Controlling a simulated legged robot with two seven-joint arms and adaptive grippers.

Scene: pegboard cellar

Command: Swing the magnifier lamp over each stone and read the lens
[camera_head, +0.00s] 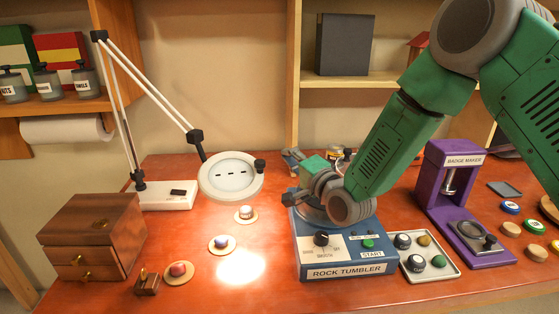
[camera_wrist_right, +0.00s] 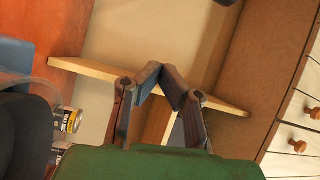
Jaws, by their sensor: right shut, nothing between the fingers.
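The magnifier lamp stands at the back left on a white base, with its ring-shaped lens head (camera_head: 230,176) on a jointed arm. The lens face shows several short black dashes. Three stones rest on round wooden discs in front of it: a pale banded one (camera_head: 245,212), a grey-and-reddish one (camera_head: 222,242) and a red one (camera_head: 178,269). The lens head is behind all three. My right gripper (camera_head: 291,154) is shut and empty, right of the lens head and behind the rock tumbler; its fingers (camera_wrist_right: 161,75) meet in the wrist view. My left gripper is out of view.
A blue rock tumbler (camera_head: 345,271) stands under my right arm. A wooden drawer box (camera_head: 92,235) stands at left. A bright light spot falls on bare table near the red stone.

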